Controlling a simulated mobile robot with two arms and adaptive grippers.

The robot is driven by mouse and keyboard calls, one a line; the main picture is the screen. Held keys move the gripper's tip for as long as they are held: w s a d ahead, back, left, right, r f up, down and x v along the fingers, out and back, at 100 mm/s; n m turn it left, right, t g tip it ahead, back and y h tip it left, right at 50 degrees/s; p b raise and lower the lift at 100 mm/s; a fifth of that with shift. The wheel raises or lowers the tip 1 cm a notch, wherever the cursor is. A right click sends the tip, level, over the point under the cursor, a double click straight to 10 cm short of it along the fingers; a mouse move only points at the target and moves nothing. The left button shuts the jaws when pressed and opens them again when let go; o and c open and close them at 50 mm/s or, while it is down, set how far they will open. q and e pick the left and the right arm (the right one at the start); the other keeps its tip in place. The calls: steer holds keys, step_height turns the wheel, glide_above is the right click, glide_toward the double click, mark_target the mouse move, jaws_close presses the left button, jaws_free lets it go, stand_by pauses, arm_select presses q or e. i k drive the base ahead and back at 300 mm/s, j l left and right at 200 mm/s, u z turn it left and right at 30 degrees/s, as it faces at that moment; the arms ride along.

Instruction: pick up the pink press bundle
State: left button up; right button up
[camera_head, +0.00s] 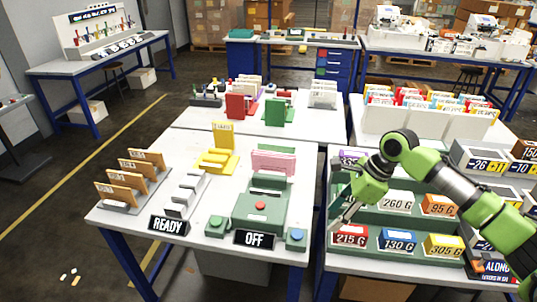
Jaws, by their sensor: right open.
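The pink press bundle (273,161) stands upright at the back of a green press machine (262,207) on the middle table. My right gripper (340,222) hangs open and empty to the right of the press, near the gap between the two tables and in front of the green rack's left end. It is apart from the pink bundle. My right arm comes in from the right side. My left gripper is not in view.
A yellow stand (217,158) and a grey slotted rack (186,194) are left of the press. Brown boards (135,176) stand far left. READY (168,225) and OFF (254,239) signs sit at the front edge. A green rack (398,222) holds weight-labelled blocks at right.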

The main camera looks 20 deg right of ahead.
mark_target(270, 161)
steer(key=i, duration=1.4)
